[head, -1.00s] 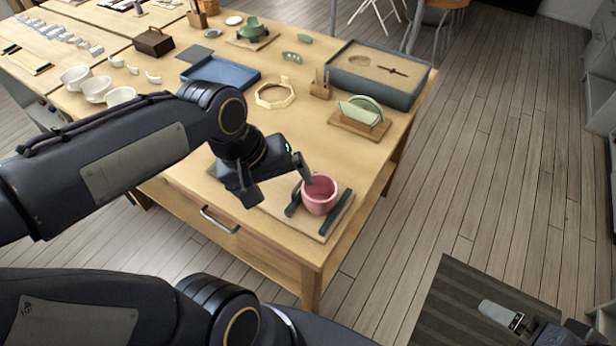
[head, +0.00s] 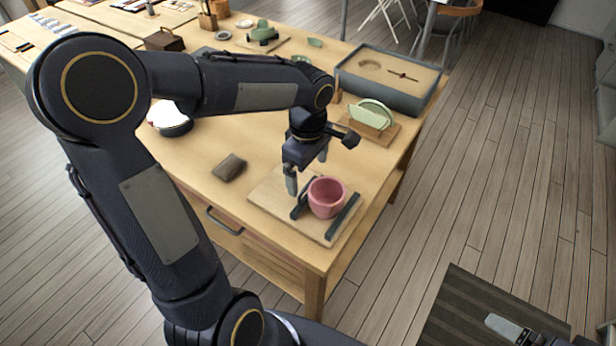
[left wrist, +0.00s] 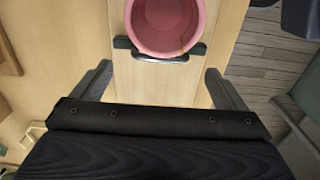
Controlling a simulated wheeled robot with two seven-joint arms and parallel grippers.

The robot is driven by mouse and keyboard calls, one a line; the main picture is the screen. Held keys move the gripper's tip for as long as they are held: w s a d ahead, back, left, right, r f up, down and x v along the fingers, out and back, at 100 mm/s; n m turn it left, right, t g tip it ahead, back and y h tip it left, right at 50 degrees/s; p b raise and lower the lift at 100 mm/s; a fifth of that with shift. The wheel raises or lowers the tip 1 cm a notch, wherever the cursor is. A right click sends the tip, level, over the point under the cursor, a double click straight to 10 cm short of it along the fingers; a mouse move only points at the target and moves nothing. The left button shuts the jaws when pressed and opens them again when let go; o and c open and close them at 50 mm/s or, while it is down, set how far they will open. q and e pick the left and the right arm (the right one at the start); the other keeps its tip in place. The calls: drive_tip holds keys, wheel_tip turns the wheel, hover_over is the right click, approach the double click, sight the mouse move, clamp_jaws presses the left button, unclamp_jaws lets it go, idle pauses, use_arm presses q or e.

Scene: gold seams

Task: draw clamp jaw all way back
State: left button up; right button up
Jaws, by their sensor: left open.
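A wooden clamp board (head: 270,196) lies on the table's near right corner. A pink cup (head: 326,198) stands upright on it between two dark jaws, the left jaw (head: 302,203) and the right jaw (head: 344,216). My left gripper (head: 307,168) is open and empty, pointing down above the board behind and left of the cup. In the left wrist view, the cup (left wrist: 165,25) is at the top, with a dark jaw (left wrist: 160,57) just below it. The open fingers (left wrist: 158,88) are spread wider than this jaw, apart from it. My right gripper (head: 508,328) shows only partly at the lower right.
A grey-brown block (head: 229,167) lies left of the board. A rack with green plates (head: 371,115) and a grey sand tray (head: 388,91) stand farther back. Bare tabletop (head: 265,140) lies around the block. The table edge is close to the board.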

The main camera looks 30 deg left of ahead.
sight(308, 184)
use_arm(q)
drive_tip(key=shift+f, duration=1.5)
drive_tip(key=c, duration=1.4)
drive_tip(key=shift+o, duration=0.2)
drive_tip(key=a, duration=0.7)
drive_tip(key=w+a, duration=0.1)
drive_tip(key=a, duration=0.3)
drive_tip(key=shift+a+p, duration=0.3)
drive_tip(key=shift+p, duration=0.05)
drive_tip(key=o, duration=1.4)
drive_tip(key=shift+s+a, duration=0.1)
drive_tip(key=shift+c, duration=0.2)
